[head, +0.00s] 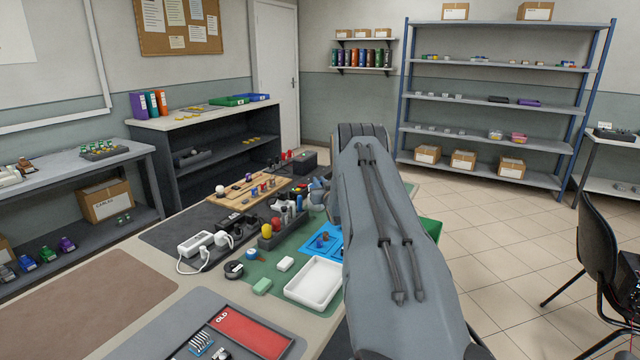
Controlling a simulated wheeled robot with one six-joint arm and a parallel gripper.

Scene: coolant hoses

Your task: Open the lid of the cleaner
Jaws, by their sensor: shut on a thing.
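I cannot clearly make out the cleaner or its lid. My grey arm crosses the middle of the picture over the bench's right side. Grey-blue parts of my wrist show left of the arm, low over the bench. My gripper's fingertips are hidden behind the arm, and so is whatever is between them.
The workbench (125,258) holds a white tray (316,285), a white power strip (195,243), a black tool holder (283,234), a wooden board (238,196) and a red OLD tray (248,332). A blue tray (321,241) lies beside my arm. Open floor (510,245) lies to the right.

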